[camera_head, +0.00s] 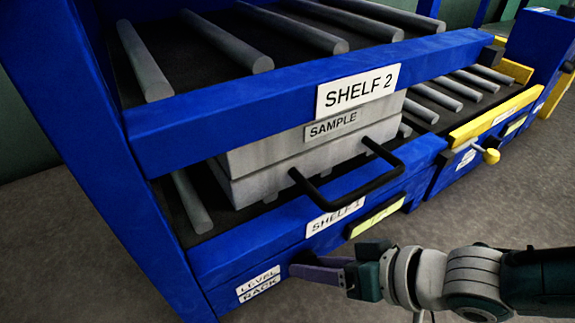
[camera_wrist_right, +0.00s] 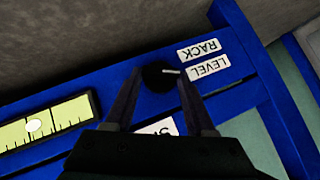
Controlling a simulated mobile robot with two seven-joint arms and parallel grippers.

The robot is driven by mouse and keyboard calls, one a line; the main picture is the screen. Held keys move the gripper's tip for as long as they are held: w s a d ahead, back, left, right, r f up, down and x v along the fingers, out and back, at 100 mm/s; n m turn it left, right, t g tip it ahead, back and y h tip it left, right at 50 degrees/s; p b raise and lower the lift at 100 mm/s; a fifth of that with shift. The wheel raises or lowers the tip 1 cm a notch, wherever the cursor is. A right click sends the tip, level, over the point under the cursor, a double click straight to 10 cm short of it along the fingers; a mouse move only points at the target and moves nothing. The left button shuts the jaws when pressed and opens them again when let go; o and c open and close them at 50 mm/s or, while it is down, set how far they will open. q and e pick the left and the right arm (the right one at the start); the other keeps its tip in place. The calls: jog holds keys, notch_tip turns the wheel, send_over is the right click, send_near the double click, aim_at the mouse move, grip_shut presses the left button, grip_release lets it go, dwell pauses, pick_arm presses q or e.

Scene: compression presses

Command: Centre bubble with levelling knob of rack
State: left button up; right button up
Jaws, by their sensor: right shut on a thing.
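The dark levelling knob (camera_wrist_right: 160,76) with a pale pointer line sits on the blue rack front, beside the LEVEL and RACK labels (camera_wrist_right: 208,68). My right gripper (camera_wrist_right: 159,78) is shut on the knob, one finger on each side. In the head view the right gripper (camera_head: 302,268) reaches in from the right to the lower rack beam, largely hiding the knob. The yellow-green level vial (camera_wrist_right: 70,112) shows a pale bubble (camera_wrist_right: 33,125); the vial's left end is cut off there, so I cannot tell whether it is centred. The vial (camera_head: 378,216) is small in the head view. My left gripper is not in view.
The blue rack beam (camera_head: 225,262) carries SHELF 1 with a grey SAMPLE box (camera_head: 262,165) and black handle (camera_head: 350,185). SHELF 2 with rollers (camera_head: 225,42) is above. Another unit with a yellow bar and knob (camera_head: 491,156) stands at right. Floor in front is clear.

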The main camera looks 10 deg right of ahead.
grip_shut()
jog(key=n+h+p, duration=0.1)
jog(key=p, duration=0.1)
jog(key=h+p, duration=0.1)
jog(key=h, duration=0.1)
jog(key=a+n+t+h+p, duration=0.1)
jog(key=p, duration=0.1)
jog(key=shift+s+n+h+p, duration=0.3)
jog(key=shift+h, duration=0.3)
jog(key=shift+t, duration=0.3)
jog(key=shift+w, duration=0.1)
dwell(0.3)
jog(key=o, duration=1.1)
grip_release()
jog(key=shift+c, duration=0.2)
